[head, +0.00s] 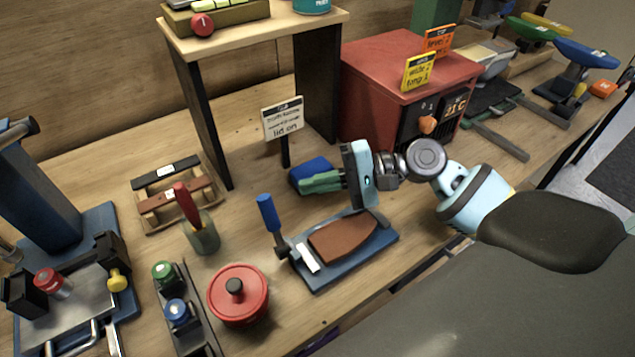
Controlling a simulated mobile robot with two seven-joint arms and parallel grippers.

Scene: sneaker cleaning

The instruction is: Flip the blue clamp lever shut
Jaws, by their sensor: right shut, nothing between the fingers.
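The blue clamp lever (268,213) stands nearly upright, leaning slightly left, at the left end of a blue base plate (350,272). Its dark pivot is at the plate's left edge, beside a white bar (307,258). A brown sole-shaped piece (342,238) lies on the plate. My right gripper (306,184) comes in from the right, above and behind the plate. Its greenish fingers point left and are shut and empty, to the right of the lever's handle and apart from it. My left gripper is not in view.
A blue block (311,168) shows behind the right fingers. A red lidded pot (238,294) and a cup with a red-handled tool (203,236) stand left of the plate. A sign (283,119) and a red oven-like box (385,85) stand behind.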

